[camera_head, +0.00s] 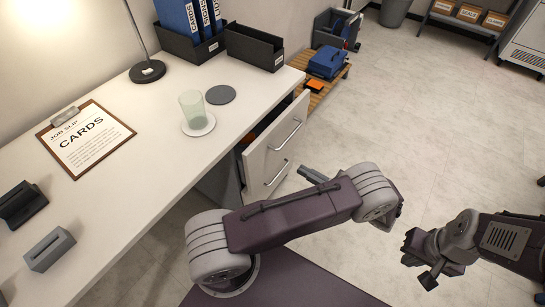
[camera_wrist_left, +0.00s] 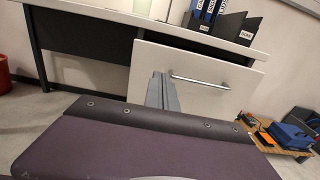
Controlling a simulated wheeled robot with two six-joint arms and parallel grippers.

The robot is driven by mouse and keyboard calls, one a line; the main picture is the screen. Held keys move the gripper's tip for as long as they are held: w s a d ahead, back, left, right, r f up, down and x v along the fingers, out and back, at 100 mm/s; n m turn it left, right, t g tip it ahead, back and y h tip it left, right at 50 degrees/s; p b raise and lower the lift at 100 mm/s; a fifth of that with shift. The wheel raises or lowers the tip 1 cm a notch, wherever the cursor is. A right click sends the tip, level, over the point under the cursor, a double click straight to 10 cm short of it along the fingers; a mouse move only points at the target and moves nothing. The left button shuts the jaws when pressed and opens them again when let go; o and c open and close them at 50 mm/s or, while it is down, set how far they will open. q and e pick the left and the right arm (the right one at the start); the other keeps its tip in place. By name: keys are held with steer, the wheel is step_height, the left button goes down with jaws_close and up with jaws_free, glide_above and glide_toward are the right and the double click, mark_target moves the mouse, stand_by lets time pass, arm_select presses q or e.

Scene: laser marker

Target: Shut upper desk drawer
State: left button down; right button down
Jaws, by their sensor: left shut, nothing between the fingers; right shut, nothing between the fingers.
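The upper desk drawer (camera_head: 272,146) stands pulled out from the right end of the white desk (camera_head: 150,165). Its white front has a silver bar handle (camera_head: 288,135), and a little of its inside shows behind the front. In the left wrist view, a white drawer front (camera_wrist_left: 215,100) with a bar handle (camera_wrist_left: 199,79) faces me. My left gripper (camera_head: 303,170) is shut and empty in front of the drawer; its fingers (camera_wrist_left: 160,82) point toward that front, left of the handle. I cannot tell if they touch it. My right gripper (camera_head: 417,261) is shut and empty, low over the floor to the right.
A lower handle (camera_head: 277,173) shows below the upper one. A glass (camera_head: 191,106) on a coaster, a clipboard (camera_head: 86,138) and dark bins (camera_head: 254,45) stand on the desk. A pallet (camera_head: 325,84) with a blue case (camera_head: 328,61) lies beyond the drawer.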

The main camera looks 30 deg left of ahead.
mark_target(261, 146)
arm_select(q)
steer(key=a, duration=0.4)
steer(key=a+b, duration=0.1)
steer(key=a, duration=0.4)
steer(key=w+a+b, duration=0.1)
steer(key=a, duration=0.4)
steer(key=shift+a+r+p, duration=0.2)
steer(key=shift+a+p, duration=0.05)
steer(key=shift+p, duration=0.05)
steer(key=a+p, duration=0.1)
steer(key=a, duration=0.3)
steer(key=shift+w+p, duration=0.2)
steer(key=shift+p, duration=0.2)
steer(key=shift+a, duration=0.1)
